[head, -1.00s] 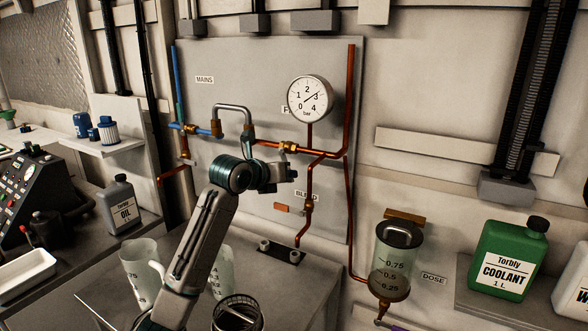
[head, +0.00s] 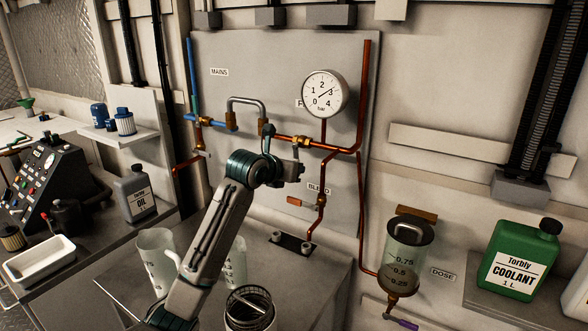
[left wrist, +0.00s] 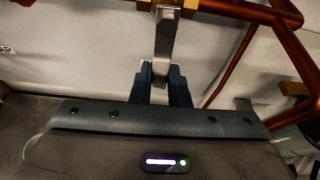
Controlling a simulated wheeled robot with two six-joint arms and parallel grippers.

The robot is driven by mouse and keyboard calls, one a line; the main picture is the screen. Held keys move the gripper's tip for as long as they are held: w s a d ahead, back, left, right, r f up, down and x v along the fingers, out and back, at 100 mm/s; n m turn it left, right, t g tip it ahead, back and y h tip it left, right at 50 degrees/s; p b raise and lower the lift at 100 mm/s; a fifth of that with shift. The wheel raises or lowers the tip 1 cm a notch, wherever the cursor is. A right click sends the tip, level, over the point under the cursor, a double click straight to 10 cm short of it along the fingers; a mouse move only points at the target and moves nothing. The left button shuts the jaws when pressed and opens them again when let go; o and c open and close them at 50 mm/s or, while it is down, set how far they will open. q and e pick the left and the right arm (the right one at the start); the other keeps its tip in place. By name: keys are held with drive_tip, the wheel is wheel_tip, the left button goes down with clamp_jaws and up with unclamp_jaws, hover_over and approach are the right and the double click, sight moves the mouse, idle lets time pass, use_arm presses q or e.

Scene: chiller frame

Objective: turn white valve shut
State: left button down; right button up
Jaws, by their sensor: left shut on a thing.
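The white valve is a brass fitting (head: 300,141) on the copper pipe below the gauge. Its pale lever (left wrist: 162,38) hangs down from the brass body in the left wrist view. My left gripper (head: 294,169) is at this lever, just below the pipe. In the left wrist view its two dark fingers (left wrist: 161,84) are shut on the lower part of the lever. In the head view my wrist and fingers partly hide the lever. My right gripper is not in view.
The round gauge (head: 324,94) is above the valve, with its needle near 3. The bleed valve's orange handle (head: 295,201) is below my gripper. A bent grey pipe (head: 247,101) is to the left. A dosing cylinder (head: 404,258) hangs at lower right.

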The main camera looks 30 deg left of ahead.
use_arm(q)
drive_tip(key=c, duration=1.4)
unclamp_jaws()
drive_tip(key=shift+f, duration=0.1)
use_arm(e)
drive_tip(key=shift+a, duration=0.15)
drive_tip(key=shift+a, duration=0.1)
